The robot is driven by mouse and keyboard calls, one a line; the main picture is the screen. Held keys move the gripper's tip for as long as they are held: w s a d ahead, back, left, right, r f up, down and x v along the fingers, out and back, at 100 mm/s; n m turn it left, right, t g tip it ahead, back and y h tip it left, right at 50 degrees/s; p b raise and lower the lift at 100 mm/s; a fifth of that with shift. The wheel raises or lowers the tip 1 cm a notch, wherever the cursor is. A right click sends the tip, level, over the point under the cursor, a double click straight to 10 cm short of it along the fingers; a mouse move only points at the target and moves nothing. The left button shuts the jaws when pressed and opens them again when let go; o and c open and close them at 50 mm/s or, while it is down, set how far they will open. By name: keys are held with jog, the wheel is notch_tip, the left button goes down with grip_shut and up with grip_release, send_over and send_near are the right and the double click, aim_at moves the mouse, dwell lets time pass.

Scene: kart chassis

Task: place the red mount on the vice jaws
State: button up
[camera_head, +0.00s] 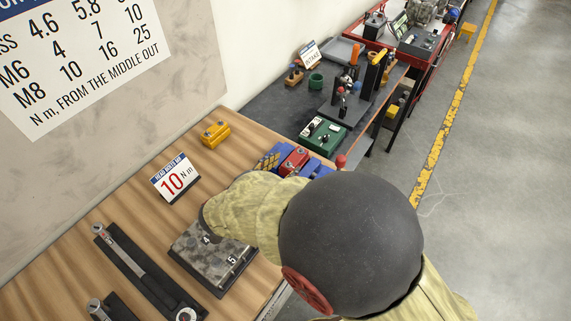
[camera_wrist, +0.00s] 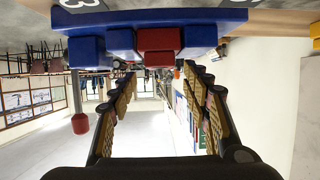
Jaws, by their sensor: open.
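The red mount (camera_head: 293,160) sits at the blue vice (camera_head: 268,158) on the wooden bench in the head view, with blue parts on both sides of it. The wrist view looks upside down. There the red mount (camera_wrist: 158,42) shows between the blue jaws of the vice (camera_wrist: 120,40). My gripper (camera_wrist: 159,72) is open, its two padded fingers apart and nothing seen between them. The fingertips point toward the mount and appear clear of it. In the head view my arm hides the gripper and part of the vice. Whether the mount rests fully on the jaws is hard to tell.
A yellow block (camera_head: 215,134) and a "10 N m" sign (camera_head: 174,178) stand on the bench. A grey numbered plate (camera_head: 212,255) and torque wrenches (camera_head: 150,275) lie nearer. A red knob (camera_head: 340,161) rises beside the vice. The floor to the right is clear.

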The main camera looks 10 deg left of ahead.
jog(key=p+v, duration=0.2)
jog(key=v, duration=0.8)
jog(key=shift+s+a+r, duration=0.1)
jog(key=shift+s+r, duration=0.05)
jog(key=shift+s, duration=0.15)
jog(key=w+r+y, duration=0.7)
jog(key=w+r, duration=0.4)
jog(key=w, duration=0.1)
jog(key=d+r+n+g+y, duration=0.1)
jog(key=d+r+n+y, duration=0.2)
jog(key=d+r, duration=0.4)
jog(key=s+d+f+g+h, duration=0.1)
jog(key=s+d+g+h, duration=0.1)
jog(key=s+d, duration=0.9)
jog(key=s+d+f+n+g+h, duration=0.1)
jog(key=s+d+f+g+h, duration=0.1)
jog(key=s+d, duration=1)
jog(key=d+g+h, duration=0.1)
jog(key=d+g, duration=0.1)
jog(key=d, duration=0.3)
jog(key=shift+f, duration=0.25)
